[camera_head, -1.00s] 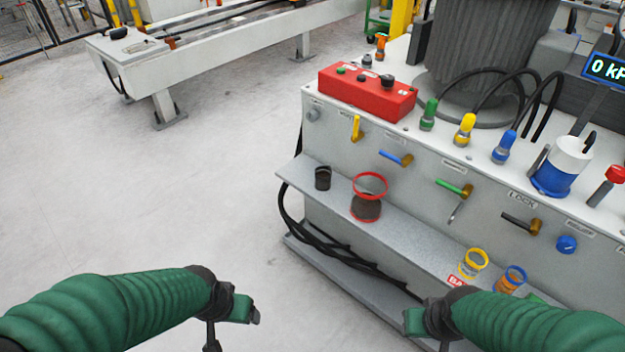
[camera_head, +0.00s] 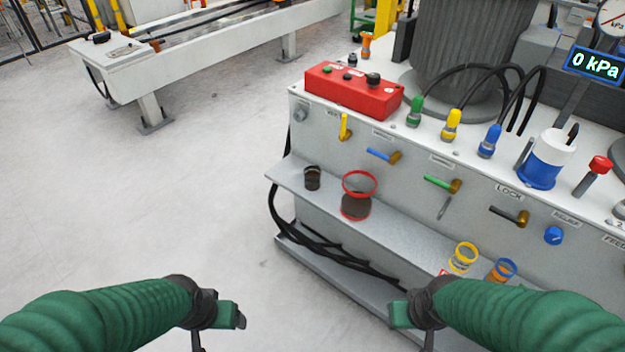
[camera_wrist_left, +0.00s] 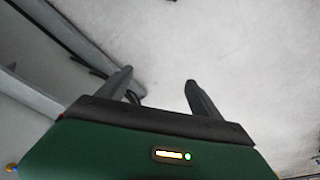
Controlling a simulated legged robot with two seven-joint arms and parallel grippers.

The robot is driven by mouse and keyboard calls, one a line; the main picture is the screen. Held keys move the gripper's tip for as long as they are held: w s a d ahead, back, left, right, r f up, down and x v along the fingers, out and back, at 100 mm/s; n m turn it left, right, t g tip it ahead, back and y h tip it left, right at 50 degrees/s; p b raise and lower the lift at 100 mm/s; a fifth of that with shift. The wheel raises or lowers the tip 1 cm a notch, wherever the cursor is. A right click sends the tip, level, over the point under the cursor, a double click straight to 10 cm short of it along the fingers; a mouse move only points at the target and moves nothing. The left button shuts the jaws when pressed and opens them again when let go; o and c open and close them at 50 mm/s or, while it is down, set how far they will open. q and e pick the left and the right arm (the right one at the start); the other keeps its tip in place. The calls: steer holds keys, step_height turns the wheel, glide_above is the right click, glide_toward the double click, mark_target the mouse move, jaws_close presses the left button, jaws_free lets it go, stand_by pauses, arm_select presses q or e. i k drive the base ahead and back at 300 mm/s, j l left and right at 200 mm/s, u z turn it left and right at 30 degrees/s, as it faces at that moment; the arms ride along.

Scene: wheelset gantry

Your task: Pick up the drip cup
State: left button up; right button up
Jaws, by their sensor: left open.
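Several cups stand on the low shelf (camera_head: 400,239) of the grey machine. A small dark cup (camera_head: 312,179) is at its left end, and a wider cup with a red rim (camera_head: 357,206) is beside it. A yellow-rimmed cup (camera_head: 462,258) and a blue-rimmed cup (camera_head: 502,271) stand farther right. I cannot tell by label which is the drip cup. My left gripper (camera_head: 196,340) is low, left of the shelf and apart from every cup. In the left wrist view its fingers (camera_wrist_left: 160,90) are spread and empty. My right gripper (camera_head: 429,341) is below the shelf's front; its jaw gap is hidden.
A red control box (camera_head: 352,92), coloured connectors and a blue-white container (camera_head: 547,160) stand on the machine top. Coloured handles stick out from its front above the shelf. Black cables (camera_head: 330,255) hang below the shelf. Pale floor (camera_head: 150,210) at left is clear.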

mark_target(311, 173)
steer(key=i+j, duration=0.15)
steer(key=j, duration=0.2)
steer(key=i+j, duration=0.15)
steer(key=j, duration=0.2)
steer(key=i+j+z, duration=0.1)
steer(key=j, duration=0.25)
steer(key=z, duration=1.65)
steer(key=i+j, duration=0.1)
steer(key=j, duration=0.3)
steer(key=i+j, duration=0.15)
steer(key=j, duration=0.2)
